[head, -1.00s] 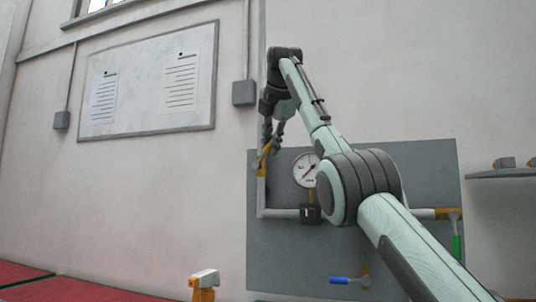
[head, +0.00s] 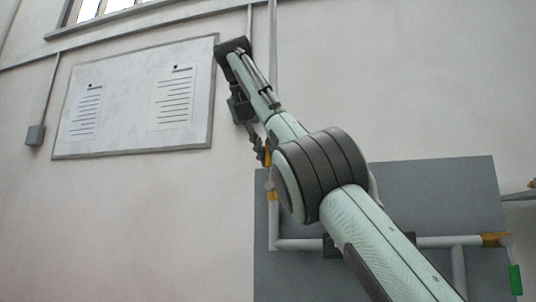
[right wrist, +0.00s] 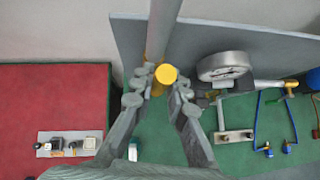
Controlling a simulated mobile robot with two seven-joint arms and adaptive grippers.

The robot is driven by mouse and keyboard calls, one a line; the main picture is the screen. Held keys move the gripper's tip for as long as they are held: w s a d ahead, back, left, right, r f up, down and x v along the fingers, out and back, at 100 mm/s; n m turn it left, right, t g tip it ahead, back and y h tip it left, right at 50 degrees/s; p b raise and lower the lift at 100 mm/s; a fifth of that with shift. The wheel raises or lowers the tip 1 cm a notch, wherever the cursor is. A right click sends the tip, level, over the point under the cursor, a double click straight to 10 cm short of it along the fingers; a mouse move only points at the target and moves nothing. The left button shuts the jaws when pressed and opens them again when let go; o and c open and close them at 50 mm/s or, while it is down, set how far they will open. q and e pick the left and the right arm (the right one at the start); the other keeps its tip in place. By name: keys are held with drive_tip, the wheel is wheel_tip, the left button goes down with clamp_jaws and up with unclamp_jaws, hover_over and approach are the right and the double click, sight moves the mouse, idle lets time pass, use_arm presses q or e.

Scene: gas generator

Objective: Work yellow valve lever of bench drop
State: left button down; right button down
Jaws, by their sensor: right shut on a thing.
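The yellow valve lever (right wrist: 165,74) shows in the right wrist view as a round yellow end in front of a grey vertical pipe (right wrist: 163,20). My right gripper (right wrist: 155,95) has its fingertips on either side of it and is shut on it. In the head view the right gripper (head: 261,153) is at the upper left of the grey wall panel, beside a bit of yellow at the pipe. A yellow fitting (head: 272,196) sits on the pipe just below. My arm hides much of the panel and pipework. My left gripper is not in view.
The grey panel (head: 470,200) carries a horizontal pipe (head: 445,242) and a green-handled valve (head: 515,280). A round gauge (right wrist: 224,66) is right of the gripper in the right wrist view. A red surface (right wrist: 50,95) with small parts lies left. A whiteboard (head: 130,120) hangs left.

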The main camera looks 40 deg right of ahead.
drive_tip(key=shift+a+f, duration=0.1)
drive_tip(key=shift+f, duration=0.05)
idle(0.3)
drive_tip(key=c, duration=1.5)
unclamp_jaws()
drive_tip(key=shift+w, duration=0.1)
